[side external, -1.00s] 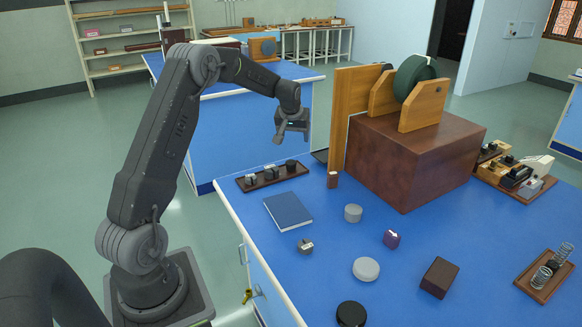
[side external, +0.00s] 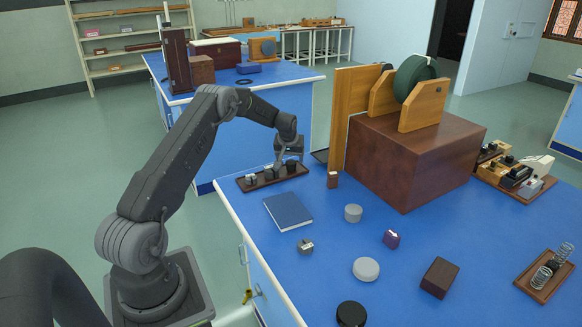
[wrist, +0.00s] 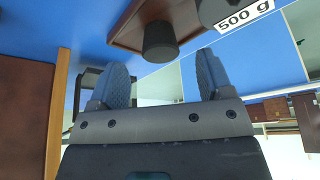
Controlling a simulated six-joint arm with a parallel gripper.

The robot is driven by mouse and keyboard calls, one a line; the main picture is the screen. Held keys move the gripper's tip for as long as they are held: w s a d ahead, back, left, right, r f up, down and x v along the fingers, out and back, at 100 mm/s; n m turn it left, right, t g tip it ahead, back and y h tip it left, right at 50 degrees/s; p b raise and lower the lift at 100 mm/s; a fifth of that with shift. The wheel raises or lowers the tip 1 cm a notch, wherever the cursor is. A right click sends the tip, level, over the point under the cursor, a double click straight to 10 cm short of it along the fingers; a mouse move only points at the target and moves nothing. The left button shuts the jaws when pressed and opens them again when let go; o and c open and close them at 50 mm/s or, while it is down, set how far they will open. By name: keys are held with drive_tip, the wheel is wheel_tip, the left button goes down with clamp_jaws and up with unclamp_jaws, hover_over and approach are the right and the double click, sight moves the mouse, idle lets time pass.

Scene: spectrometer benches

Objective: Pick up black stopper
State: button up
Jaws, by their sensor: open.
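The black stopper (side external: 291,167) stands at the right end of a narrow brown tray (side external: 243,185) on the blue bench. In the wrist view it shows as a dark cylinder (wrist: 160,42) at the tray's end, ahead of the gap between the fingers. My gripper (side external: 287,160) points down close to the stopper in the side view. In the wrist view my gripper (wrist: 165,72) is open, with its two fingers apart and nothing between them. The exact gap between fingers and stopper cannot be told.
Beside the stopper on the tray are a dark piece and a grey weight (side external: 251,178); a "500 g" label (wrist: 244,17) shows in the wrist view. A wooden board (side external: 347,120) and brown box (side external: 415,160) stand to the right. A blue book (side external: 288,210) lies in front.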

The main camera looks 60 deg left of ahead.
sight(291, 162)
drive_tip(key=x, duration=0.4)
drive_tip(key=shift+a, duration=0.15)
drive_tip(key=c, duration=1)
drive_tip(key=shift+r, duration=0.15)
